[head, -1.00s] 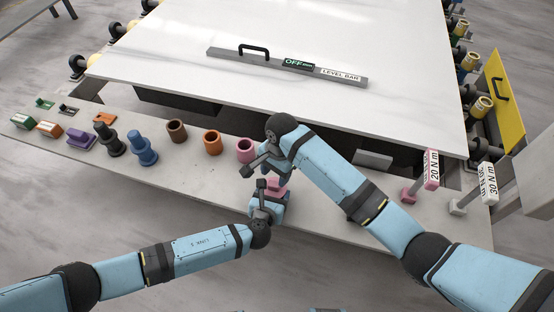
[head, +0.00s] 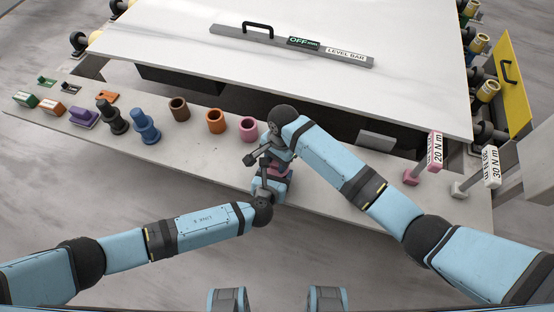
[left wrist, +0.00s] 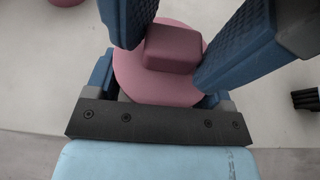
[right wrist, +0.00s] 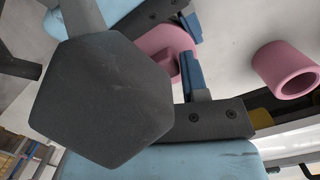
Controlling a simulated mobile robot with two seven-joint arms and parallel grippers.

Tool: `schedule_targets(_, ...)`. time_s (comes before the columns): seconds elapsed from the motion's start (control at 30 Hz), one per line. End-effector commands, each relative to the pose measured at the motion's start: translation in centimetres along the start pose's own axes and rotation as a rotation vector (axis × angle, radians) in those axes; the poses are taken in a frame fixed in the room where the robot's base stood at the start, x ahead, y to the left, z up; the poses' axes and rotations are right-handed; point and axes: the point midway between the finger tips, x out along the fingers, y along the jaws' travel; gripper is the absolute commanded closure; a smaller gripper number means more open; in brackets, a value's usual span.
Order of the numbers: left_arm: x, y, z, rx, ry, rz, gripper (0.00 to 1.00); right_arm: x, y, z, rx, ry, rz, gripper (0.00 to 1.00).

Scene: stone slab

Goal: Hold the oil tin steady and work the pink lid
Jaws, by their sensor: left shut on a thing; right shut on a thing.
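The pink lid (left wrist: 150,93) is a round disc with a rounded block (left wrist: 172,47) on top, clearest in the left wrist view. It also shows in the right wrist view (right wrist: 166,42), partly hidden. My right gripper (left wrist: 168,58) has its blue textured fingers on both sides of the block and is shut on it. My left gripper (head: 270,187) is low at the bench's front edge, its fingers under the disc's rim at both sides, shut on what is below. The tin's body is hidden by the lid and grippers.
A pink cup (head: 248,128) stands just behind the grippers, with orange (head: 215,121) and brown (head: 179,109) cups to its left. Blue (head: 145,127) and black (head: 112,118) stepped pieces stand farther left. The white slab (head: 300,75) lies behind.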

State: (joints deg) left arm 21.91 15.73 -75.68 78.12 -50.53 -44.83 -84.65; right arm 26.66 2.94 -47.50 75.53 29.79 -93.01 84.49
Motion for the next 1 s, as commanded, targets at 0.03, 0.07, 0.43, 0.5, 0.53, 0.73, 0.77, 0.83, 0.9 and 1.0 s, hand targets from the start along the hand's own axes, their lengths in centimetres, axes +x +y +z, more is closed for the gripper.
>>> schedule_targets(0.03,0.0,0.0,0.0,0.0,-0.001,0.001,0.67,0.0,0.0,0.0,0.0,0.0,0.0,0.82)
schedule_targets(0.07,0.0,0.1,0.0,0.0,-0.001,0.001,0.67,0.0,0.0,0.0,0.0,0.0,0.0,0.88)
schedule_targets(0.43,0.0,0.1,0.0,0.001,0.001,0.002,0.67,-0.5,0.0,0.1,0.0,-0.001,0.0,0.88)
schedule_targets(0.5,0.0,0.1,-0.1,0.001,0.002,0.003,0.67,-0.8,-0.1,0.2,-0.001,-0.002,-0.001,0.88)
schedule_targets(0.53,0.0,0.2,-0.1,0.001,0.002,0.003,0.67,-0.9,-0.1,0.2,-0.001,-0.002,-0.001,0.88)
schedule_targets(0.73,0.1,0.3,-0.3,0.002,0.006,0.006,0.67,-1.5,-0.2,0.4,-0.004,-0.002,-0.005,0.87)
schedule_targets(0.77,0.1,0.4,-0.4,0.002,0.007,0.006,0.67,-1.6,-0.2,0.4,-0.004,-0.002,-0.005,0.87)
schedule_targets(0.83,0.0,0.4,-0.5,0.003,0.008,0.007,0.67,-1.8,-0.2,0.4,-0.004,-0.002,-0.005,0.87)
schedule_targets(0.9,0.0,0.4,-0.5,0.002,0.009,0.007,0.67,-2.0,-0.2,0.5,-0.004,-0.002,-0.005,0.87)
schedule_targets(1.0,0.0,0.5,-0.6,0.002,0.009,0.007,0.67,-2.3,-0.3,0.5,-0.003,-0.001,-0.006,0.87)
